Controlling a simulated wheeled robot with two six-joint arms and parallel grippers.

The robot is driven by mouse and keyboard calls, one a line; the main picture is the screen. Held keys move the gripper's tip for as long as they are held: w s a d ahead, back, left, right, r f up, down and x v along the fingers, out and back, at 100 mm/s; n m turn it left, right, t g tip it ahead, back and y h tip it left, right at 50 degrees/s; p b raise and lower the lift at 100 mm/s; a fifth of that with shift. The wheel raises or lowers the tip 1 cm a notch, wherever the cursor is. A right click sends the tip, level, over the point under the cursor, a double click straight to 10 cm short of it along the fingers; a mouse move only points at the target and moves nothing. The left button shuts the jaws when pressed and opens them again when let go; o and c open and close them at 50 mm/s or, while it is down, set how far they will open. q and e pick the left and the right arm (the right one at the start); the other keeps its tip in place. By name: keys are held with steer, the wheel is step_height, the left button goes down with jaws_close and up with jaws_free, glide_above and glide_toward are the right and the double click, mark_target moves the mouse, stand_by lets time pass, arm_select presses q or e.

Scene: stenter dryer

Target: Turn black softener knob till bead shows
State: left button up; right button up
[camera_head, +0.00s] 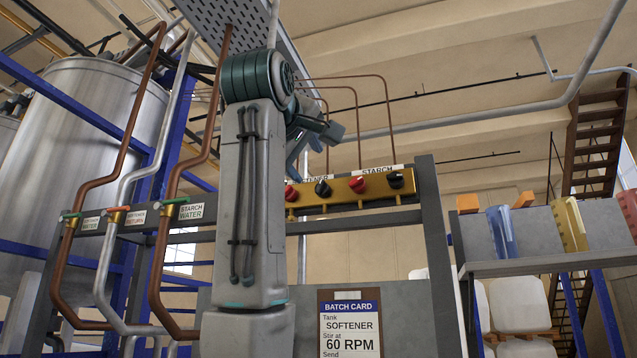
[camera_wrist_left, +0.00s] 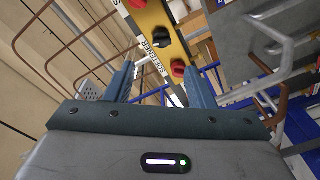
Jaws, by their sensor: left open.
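The black softener knob (camera_head: 322,188) sits on a yellow panel (camera_head: 341,196), just right of a red knob (camera_head: 291,193) under the partly hidden SOFTENER label. In the left wrist view the black knob (camera_wrist_left: 162,38) shows beyond my fingertips, with the SOFTENER label (camera_wrist_left: 157,62) beside it. My left gripper (camera_head: 297,160) is in front of the panel, up and left of the black knob. Its two blue fingers (camera_wrist_left: 160,72) are apart with nothing between them. No bead can be made out. My right gripper is not in view.
A second red knob (camera_head: 357,184) and black knob (camera_head: 396,180) sit under the STARCH label. A batch card (camera_head: 349,325) reading SOFTENER, 60 RPM hangs below. Pipes with valves (camera_head: 116,212) stand at left. A shelf (camera_head: 540,262) with jugs stands at right.

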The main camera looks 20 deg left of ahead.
mark_target(320, 186)
arm_select(q)
steer(key=w+p, duration=0.2)
steer(key=w, duration=0.1)
steer(key=w+p, duration=0.1)
steer(key=w, duration=0.2)
steer(key=w+p, duration=0.2)
steer(key=w, duration=0.2)
steer(key=shift+a+p, duration=0.35)
steer(key=shift+w+f, duration=0.1)
steer(key=shift+w, duration=0.5)
steer(key=shift+c, duration=0.9)
steer(key=c, duration=0.7)
